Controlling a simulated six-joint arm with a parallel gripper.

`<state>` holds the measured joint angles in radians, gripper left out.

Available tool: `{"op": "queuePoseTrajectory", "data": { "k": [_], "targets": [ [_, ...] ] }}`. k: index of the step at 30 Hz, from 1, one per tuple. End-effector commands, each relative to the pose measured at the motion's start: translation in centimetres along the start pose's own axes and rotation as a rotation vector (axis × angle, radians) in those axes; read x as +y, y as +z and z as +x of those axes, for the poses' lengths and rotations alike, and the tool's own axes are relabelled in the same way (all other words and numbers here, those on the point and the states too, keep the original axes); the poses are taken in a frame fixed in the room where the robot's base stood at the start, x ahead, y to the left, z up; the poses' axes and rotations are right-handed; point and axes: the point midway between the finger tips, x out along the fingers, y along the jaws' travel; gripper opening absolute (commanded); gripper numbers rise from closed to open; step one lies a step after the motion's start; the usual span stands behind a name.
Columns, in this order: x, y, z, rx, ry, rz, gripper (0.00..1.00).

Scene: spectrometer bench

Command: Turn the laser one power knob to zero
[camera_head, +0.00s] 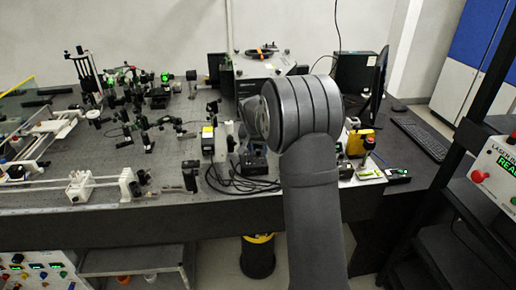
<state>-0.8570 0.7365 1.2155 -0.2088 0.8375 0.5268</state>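A light control panel (38,271) shows at the lower left, cut off by the picture edges. It carries small coloured knobs or buttons and green-lit displays; the labels are too small to read, so I cannot tell which is the laser one power knob. A second panel (497,172) at the right edge has a green lit display, a red button and text starting "LASER". My arm rises through the middle of the view, apart from both panels. My gripper cannot be made out; the arm's large dark joint hides what is behind it.
A dark optical table (95,196) holds several mounts, rails and small devices. A white-fronted box (262,75), a monitor (378,82) and a keyboard (420,137) stand at the back and right. Black cables (238,183) lie near my arm. A black rack frames the right.

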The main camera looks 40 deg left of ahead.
Motion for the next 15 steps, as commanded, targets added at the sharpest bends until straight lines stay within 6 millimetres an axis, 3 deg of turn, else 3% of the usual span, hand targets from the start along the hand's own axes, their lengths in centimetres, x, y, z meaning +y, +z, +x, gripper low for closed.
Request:
{"op": "queuePoseTrajectory", "data": {
  "k": [9, 15],
  "targets": [
    [0.01, -0.02, 0.24, 0.0, 0.0, 0.0, 0.37],
    [0.01, -0.01, 0.23, 0.0, 0.0, 0.0, 0.0]
  ]
}}
